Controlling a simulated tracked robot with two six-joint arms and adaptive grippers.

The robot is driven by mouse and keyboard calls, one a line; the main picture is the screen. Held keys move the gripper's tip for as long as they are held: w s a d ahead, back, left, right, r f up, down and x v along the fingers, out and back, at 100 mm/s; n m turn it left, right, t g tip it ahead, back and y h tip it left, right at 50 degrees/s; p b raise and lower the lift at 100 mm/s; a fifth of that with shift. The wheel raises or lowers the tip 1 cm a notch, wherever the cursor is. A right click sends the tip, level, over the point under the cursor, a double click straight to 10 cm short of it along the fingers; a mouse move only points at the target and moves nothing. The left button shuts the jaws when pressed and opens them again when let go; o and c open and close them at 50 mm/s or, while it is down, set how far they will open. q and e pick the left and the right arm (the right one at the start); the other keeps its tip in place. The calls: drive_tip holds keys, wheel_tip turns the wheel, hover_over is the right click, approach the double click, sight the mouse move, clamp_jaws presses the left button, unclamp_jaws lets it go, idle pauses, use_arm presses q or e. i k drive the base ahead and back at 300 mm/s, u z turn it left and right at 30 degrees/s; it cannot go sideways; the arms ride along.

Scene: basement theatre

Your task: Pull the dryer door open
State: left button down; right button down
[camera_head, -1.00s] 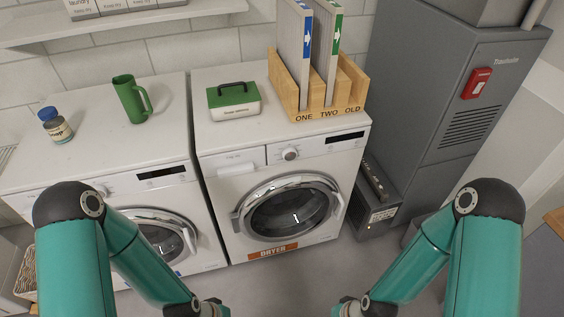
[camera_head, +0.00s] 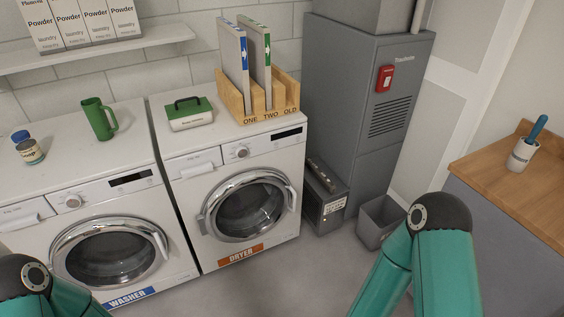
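The dryer (camera_head: 185,178) is the white front-loading machine in the middle, with an orange DRYER label (camera_head: 240,254) at its base. Its round door (camera_head: 246,208) is shut, with a dark glass window and a silver ring. A handle (camera_head: 291,197) shows at the right side of the ring, and a hinge-like piece shows at the left. My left arm shows only at the bottom left corner and my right arm at the lower right. Both grippers are below the picture, so their state is hidden. No part of either arm touches the dryer.
The washer (camera_head: 88,204) stands left of the dryer. A wooden rack (camera_head: 288,98) with filters and a green-lidded box (camera_head: 190,117) sit on the dryer. A grey furnace (camera_head: 350,110), low grey box (camera_head: 322,203) and bin (camera_head: 377,220) stand right. Floor before the dryer is clear.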

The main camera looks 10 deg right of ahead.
sight(208, 223)
drive_tip(key=u, duration=0.05)
drive_tip(key=k, duration=0.4)
drive_tip(key=z, duration=0.7)
drive_tip(key=i, duration=2.05)
drive_tip(key=u, duration=0.65)
